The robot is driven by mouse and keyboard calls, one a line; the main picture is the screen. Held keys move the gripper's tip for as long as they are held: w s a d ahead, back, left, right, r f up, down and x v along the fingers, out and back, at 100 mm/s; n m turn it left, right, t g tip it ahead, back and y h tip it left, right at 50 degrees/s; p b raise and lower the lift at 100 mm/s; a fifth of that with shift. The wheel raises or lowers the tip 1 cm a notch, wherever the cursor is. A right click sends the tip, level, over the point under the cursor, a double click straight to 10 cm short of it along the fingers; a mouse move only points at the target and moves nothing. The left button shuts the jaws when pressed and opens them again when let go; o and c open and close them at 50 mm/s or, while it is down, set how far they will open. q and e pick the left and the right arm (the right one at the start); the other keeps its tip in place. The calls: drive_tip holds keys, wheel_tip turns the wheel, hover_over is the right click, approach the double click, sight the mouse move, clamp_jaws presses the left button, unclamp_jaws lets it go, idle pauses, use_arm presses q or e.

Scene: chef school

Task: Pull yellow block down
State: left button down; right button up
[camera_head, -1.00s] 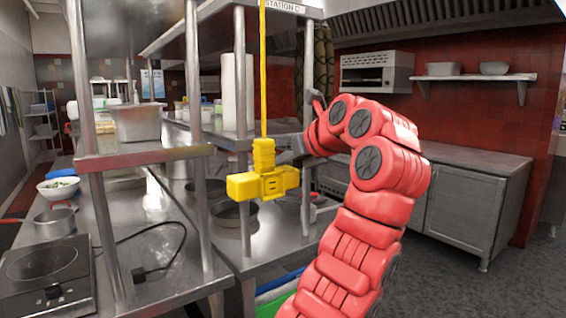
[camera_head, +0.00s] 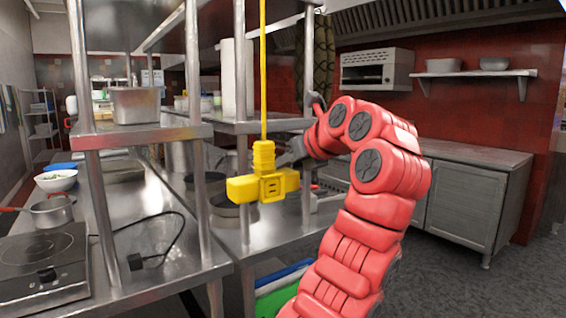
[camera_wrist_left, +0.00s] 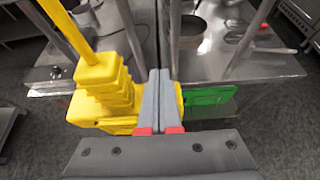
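The yellow block (camera_head: 263,186) hangs on a taut yellow cord (camera_head: 262,60) and has a narrow stepped neck above a wider crosspiece. In the left wrist view the block (camera_wrist_left: 100,92) fills the area just left of my fingers, and some yellow also shows to their right. My left gripper (camera_head: 291,152), on the red arm, is at the right of the block's neck, partly behind it in the head view. Its grey fingers (camera_wrist_left: 159,98) are together, beside or in front of the block; I cannot tell if they touch it. My right gripper is not in view.
A steel counter (camera_head: 150,205) with posts and shelves stands behind and left of the block. It carries an induction hob (camera_head: 42,255), a pot (camera_head: 52,211) and a white bowl (camera_head: 57,181). A steel cabinet (camera_head: 465,205) stands at the right, with clear floor before it.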

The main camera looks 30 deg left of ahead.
sight(292, 175)
use_arm(q)
wheel_tip(292, 175, down, 8)
drive_tip(key=b, duration=0.7)
drive_tip(key=shift+f, duration=0.25)
drive_tip(key=shift+b, duration=0.3)
wheel_tip(292, 175, up, 5)
drive_tip(key=p, duration=0.5)
drive_tip(key=shift+r, duration=0.1)
drive_tip(key=shift+s+d, duration=0.1)
drive_tip(key=shift+d, duration=0.5)
drive_tip(key=v, duration=0.2)
drive_tip(key=f+v, duration=0.1)
drive_tip(key=v, duration=0.4)
drive_tip(key=shift+s+d+f+p, duration=0.15)
drive_tip(key=shift+s+d+p, duration=0.15)
drive_tip(key=shift+p, duration=0.1)
drive_tip(key=shift+w, duration=0.1)
